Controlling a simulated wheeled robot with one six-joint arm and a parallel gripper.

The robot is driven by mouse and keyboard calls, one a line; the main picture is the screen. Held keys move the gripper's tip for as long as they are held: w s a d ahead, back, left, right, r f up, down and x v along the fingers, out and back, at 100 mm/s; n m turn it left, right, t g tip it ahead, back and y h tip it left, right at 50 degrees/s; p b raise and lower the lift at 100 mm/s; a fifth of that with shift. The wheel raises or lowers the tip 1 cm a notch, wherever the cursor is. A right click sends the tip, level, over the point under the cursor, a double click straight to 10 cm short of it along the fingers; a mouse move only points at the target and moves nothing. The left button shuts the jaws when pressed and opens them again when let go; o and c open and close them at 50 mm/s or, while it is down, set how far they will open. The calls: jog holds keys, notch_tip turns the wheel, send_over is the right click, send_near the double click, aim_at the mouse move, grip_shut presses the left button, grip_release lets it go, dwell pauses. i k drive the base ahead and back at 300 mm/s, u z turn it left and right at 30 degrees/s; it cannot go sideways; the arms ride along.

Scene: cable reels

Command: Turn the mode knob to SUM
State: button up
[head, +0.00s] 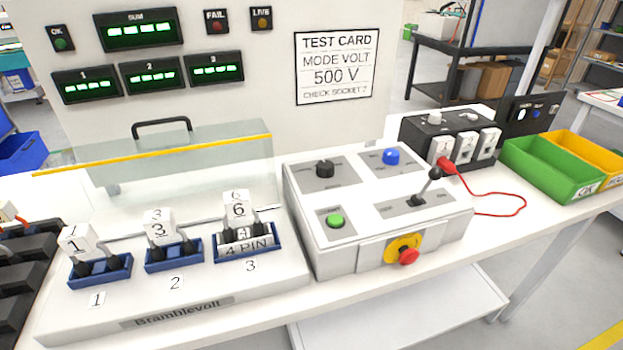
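The white control box (345,245) on the bench carries two knobs on grey plates. A black knob (325,169) is at its back left, and a blue knob (391,157) is at its back right. The small print around both knobs is too small to read, so I cannot tell which is the mode knob or where either points. A display labelled SUM (137,31) is lit green on the upright panel. My gripper is not in view.
The box also has a green button (335,221), a black lever (427,186) standing up, and a red stop button (408,256) at the front. A clear guard (190,170) stands left, behind blue sockets holding numbered plugs. A red cable (500,208) and green bin (555,165) lie right.

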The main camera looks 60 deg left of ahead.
aim_at(324, 169)
jog(key=u, duration=1.6)
